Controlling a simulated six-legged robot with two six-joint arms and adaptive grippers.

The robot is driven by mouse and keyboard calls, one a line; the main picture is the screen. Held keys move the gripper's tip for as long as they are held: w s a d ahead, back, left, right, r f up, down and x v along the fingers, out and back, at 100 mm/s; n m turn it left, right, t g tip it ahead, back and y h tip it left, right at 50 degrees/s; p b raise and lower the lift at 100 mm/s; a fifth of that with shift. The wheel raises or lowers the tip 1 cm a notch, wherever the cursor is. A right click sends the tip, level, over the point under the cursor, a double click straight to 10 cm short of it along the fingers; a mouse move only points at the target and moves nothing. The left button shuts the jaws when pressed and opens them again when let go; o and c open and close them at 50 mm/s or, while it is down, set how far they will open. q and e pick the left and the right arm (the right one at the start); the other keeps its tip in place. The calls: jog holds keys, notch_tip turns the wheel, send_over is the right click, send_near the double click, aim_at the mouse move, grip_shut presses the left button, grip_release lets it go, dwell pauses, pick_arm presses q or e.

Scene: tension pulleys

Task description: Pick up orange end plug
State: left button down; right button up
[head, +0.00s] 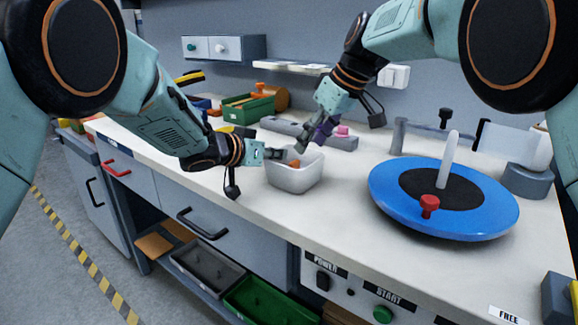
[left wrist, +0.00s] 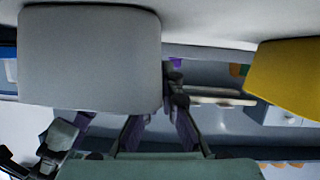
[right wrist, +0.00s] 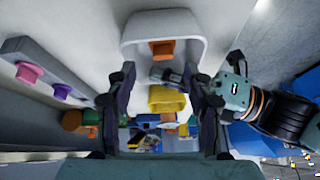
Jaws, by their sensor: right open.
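The orange end plug (head: 295,163) lies inside the white bin (head: 296,181) on the bench. In the right wrist view the plug (right wrist: 162,48) sits in the bin (right wrist: 133,32) ahead of my fingers. My right gripper (head: 304,143) is open and empty, just behind and above the bin; it also shows in the right wrist view (right wrist: 163,88), fingers wide apart. My left gripper (head: 277,153) is at the bin's left rim. In the left wrist view the bin (left wrist: 90,58) hides one fingertip, and its edge lies between the left gripper's fingers (left wrist: 160,105).
A grey rail (head: 283,127) with pink (head: 342,130) and purple plugs stands behind the bin. A blue disc (head: 400,190) with a red knob is at the right. A green crate (head: 248,109) is at the back left. The bench front left of the disc is clear.

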aim_at(295, 162)
notch_tip(295, 162, up, 4)
jog(key=m+h, duration=0.1)
jog(key=m, duration=3.4)
jog(key=shift+g, duration=0.3)
jog(key=x, duration=0.6)
jog(key=shift+w+a+f, duration=0.1)
jog(key=shift+a+f, duration=0.15)
jog(key=shift+a, duration=0.1)
jog(key=shift+s+x, duration=0.15)
jog(key=shift+x, duration=1.2)
jog(key=shift+s+x, duration=0.1)
jog(key=shift+x, duration=1.25)
jog(key=shift+d, duration=0.1)
jog(key=c, duration=0.5)
